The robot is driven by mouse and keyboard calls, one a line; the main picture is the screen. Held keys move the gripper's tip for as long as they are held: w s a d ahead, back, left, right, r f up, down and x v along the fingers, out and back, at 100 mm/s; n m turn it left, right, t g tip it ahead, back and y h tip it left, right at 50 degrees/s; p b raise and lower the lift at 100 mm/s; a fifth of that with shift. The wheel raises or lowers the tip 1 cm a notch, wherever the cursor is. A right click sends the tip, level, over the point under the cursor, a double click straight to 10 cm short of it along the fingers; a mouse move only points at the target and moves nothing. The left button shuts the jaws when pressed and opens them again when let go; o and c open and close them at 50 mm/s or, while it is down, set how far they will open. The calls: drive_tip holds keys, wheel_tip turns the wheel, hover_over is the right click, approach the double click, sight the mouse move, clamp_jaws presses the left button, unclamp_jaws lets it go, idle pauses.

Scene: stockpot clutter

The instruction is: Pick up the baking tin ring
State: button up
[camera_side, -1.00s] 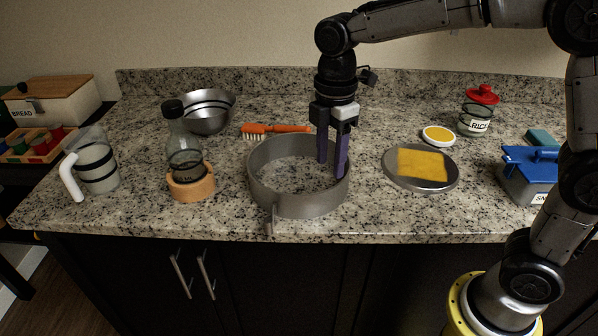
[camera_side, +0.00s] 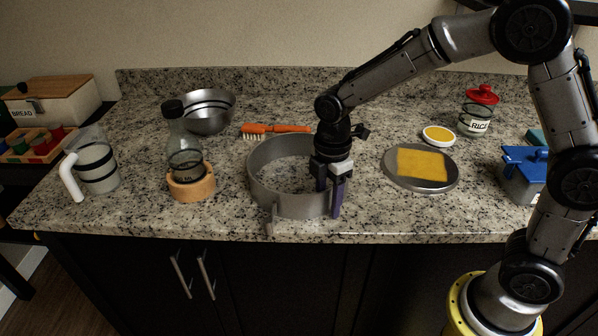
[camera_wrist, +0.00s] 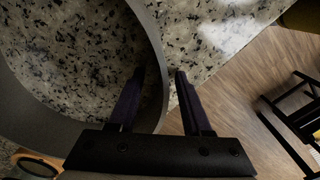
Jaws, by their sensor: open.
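The baking tin ring (camera_side: 268,190) is a wide grey hoop standing on the granite counter near its front edge, with a small latch piece at its front. My gripper (camera_side: 328,200) is low at the ring's right side, pointing down, with dark purple fingers. In the wrist view, the ring wall (camera_wrist: 35,120) curves past my open gripper (camera_wrist: 159,74). One finger is inside the ring and the other is outside it, with the wall between them. My wrist hides part of the ring's right wall in the side view.
A glass bottle in an orange-tan holder (camera_side: 191,187) stands left of the ring. An orange brush (camera_side: 280,128) lies behind it. A round grey plate with a yellow square (camera_side: 421,166) lies to the right. The counter's front edge (camera_side: 400,238) is close by.

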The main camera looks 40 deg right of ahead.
clamp_jaws()
drive_tip(key=shift+r, duration=0.1)
idle(1.3)
